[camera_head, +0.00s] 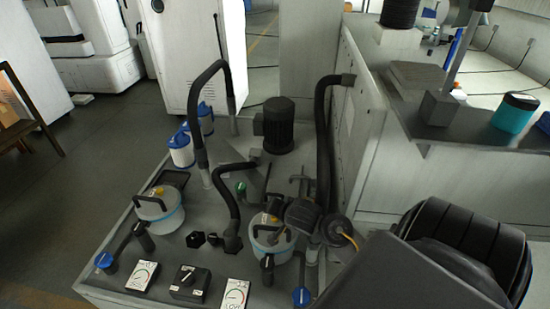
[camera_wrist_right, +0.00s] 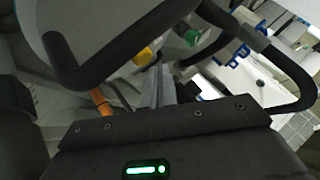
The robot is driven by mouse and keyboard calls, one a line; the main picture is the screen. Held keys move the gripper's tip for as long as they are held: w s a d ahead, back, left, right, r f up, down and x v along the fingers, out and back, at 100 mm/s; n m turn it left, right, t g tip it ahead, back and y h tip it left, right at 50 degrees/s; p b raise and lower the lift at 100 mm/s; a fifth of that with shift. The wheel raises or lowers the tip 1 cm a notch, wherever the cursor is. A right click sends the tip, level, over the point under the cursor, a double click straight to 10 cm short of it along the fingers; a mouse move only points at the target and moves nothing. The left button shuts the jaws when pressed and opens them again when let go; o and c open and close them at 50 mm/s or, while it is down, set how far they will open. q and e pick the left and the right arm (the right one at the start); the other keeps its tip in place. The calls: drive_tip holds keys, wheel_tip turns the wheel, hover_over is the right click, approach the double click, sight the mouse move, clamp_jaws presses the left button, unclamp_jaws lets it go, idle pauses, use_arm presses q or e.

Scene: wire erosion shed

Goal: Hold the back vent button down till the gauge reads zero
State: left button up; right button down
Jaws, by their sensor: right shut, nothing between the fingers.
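Two pale filter vessels with blue bands stand on the low grey bench: one at the left (camera_head: 160,217) and one nearer the middle (camera_head: 268,243). Each has a small yellow button on its lid; the left button (camera_head: 158,191) is clear of my arm. In the right wrist view a yellow button (camera_wrist_right: 143,57) shows beside a black curved handle. My right gripper (camera_wrist_right: 166,78) is shut and empty close to it; contact cannot be told. A left gauge (camera_head: 142,275) and a right gauge (camera_head: 236,292) stand at the bench front; their needles are too small to read. My left gripper is not in view.
A black switch box (camera_head: 190,283) sits between the gauges. Black hoses (camera_head: 205,110) rise behind the vessels, near a dark motor (camera_head: 278,125). A green knob (camera_wrist_right: 192,38) shows near my right gripper. Blue-capped canisters (camera_head: 181,150) stand at the back left.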

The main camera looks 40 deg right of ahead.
drive_tip(key=shift+f, duration=0.15)
drive_tip(key=shift+f, duration=0.25)
drive_tip(key=shift+f+b, duration=0.6)
drive_tip(key=shift+b, duration=0.1)
idle(0.5)
drive_tip(key=shift+r, duration=0.1)
idle(2.2)
drive_tip(key=shift+r+p, duration=0.9)
drive_tip(key=shift+p, duration=0.2)
drive_tip(key=shift+r, duration=0.1)
wheel_tip(320, 180, up, 5)
drive_tip(key=p, duration=0.5)
drive_tip(key=shift+p, duration=0.3)
